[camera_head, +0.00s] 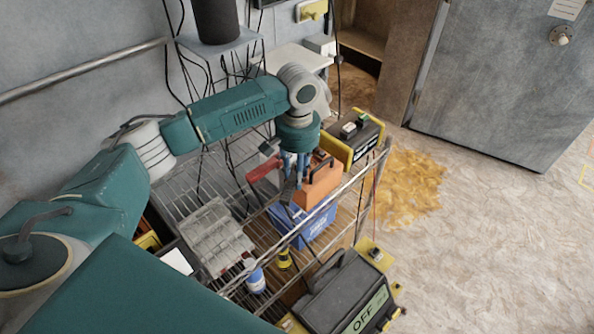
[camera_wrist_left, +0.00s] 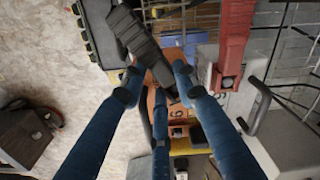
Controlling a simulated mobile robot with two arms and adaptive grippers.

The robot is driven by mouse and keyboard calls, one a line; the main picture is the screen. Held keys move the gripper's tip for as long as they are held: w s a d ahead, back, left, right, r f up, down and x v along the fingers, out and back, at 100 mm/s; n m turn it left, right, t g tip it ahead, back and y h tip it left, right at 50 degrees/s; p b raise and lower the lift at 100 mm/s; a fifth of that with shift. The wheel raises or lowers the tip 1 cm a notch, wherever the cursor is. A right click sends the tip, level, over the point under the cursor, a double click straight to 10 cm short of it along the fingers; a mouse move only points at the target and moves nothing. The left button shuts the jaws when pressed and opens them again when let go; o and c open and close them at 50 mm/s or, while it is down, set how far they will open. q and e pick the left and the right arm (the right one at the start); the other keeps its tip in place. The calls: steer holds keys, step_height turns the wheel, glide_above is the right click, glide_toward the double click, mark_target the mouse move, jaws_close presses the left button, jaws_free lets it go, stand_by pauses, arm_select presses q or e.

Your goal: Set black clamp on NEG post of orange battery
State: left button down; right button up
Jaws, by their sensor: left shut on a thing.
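The orange battery (camera_head: 322,186) stands on a blue crate (camera_head: 308,224) on the wire cart and has a dark handle. It shows partly behind my fingers in the left wrist view (camera_wrist_left: 176,113). My left gripper (camera_head: 291,172) is shut on the black clamp (camera_wrist_left: 138,36), close over the battery's left side. The clamp points down between the blue fingers (camera_wrist_left: 157,85) toward the battery top. I cannot tell whether its jaws touch a post; the NEG post is hidden. A red clamp (camera_head: 263,168) is just left of the battery, also in the left wrist view (camera_wrist_left: 235,42). My right gripper is out of view.
A yellow-and-black unit (camera_head: 362,140) stands behind the battery. A dark box marked OFF (camera_head: 345,290) is at the cart's front right. A grey case (camera_head: 213,235) and a blue-and-white can (camera_head: 255,276) are to the left. Cart rails surround the battery; cables hang behind.

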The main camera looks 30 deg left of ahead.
arm_select(q)
steer(key=shift+f, duration=0.2)
steer(key=c, duration=1.3)
jaws_free()
steer(key=shift+o, duration=0.2)
step_height(320, 180, up, 12)
steer(key=shift+f, duration=0.1)
